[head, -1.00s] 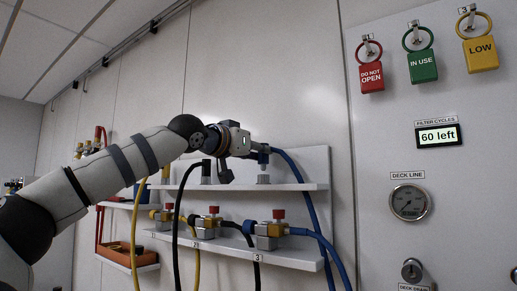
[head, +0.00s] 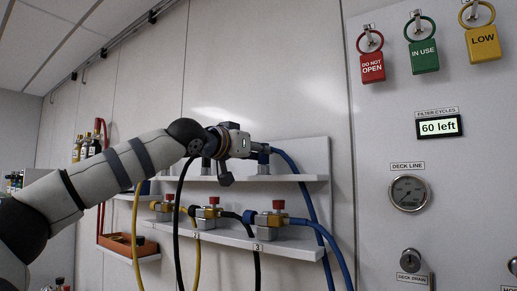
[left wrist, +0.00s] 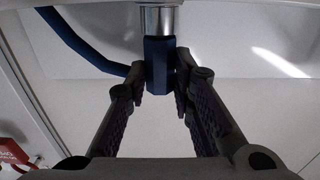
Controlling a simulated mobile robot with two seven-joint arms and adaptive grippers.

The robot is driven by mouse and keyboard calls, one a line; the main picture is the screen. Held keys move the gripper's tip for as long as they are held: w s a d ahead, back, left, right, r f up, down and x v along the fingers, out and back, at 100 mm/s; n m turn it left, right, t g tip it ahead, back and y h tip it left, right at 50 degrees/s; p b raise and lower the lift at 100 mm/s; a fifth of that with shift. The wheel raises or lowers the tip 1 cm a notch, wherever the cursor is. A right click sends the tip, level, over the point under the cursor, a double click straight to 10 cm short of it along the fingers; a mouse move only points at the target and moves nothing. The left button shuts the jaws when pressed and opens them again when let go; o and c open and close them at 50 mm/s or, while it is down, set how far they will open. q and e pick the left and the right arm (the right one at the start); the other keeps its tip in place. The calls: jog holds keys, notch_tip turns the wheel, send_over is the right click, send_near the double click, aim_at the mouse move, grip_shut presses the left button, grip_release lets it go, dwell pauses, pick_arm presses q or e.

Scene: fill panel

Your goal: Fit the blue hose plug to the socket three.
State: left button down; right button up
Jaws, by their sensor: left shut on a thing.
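My left gripper (head: 258,152) is shut on the blue hose plug (head: 264,159), just above the upper shelf (head: 235,181). In the left wrist view the dark blue plug (left wrist: 158,62) sits between the fingertips, with a silver cylinder (left wrist: 158,20) against its upper end in the picture. In the head view a short grey post (head: 263,170) stands on the shelf directly under the plug; whether they touch I cannot tell. The blue hose (head: 299,185) runs right and down from the plug. Socket three, marked 3, is the valve block (head: 271,230) on the lower shelf. My right gripper is not in view.
Valve blocks one (head: 163,211) and two (head: 207,218) stand left of block three. A second blue hose (head: 326,236) leaves block three to the right. Black (head: 179,215) and yellow (head: 135,235) hoses hang in front of the shelves. A gauge panel (head: 385,125) borders the right.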

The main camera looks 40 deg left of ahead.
pick_arm(q)
jog(key=c, duration=1.3)
grip_release()
jog(key=shift+f, duration=0.1)
jog(key=s, duration=0.4)
jog(key=s+d, duration=0.1)
jog(key=s, duration=0.7)
jog(key=shift+d, duration=0.2)
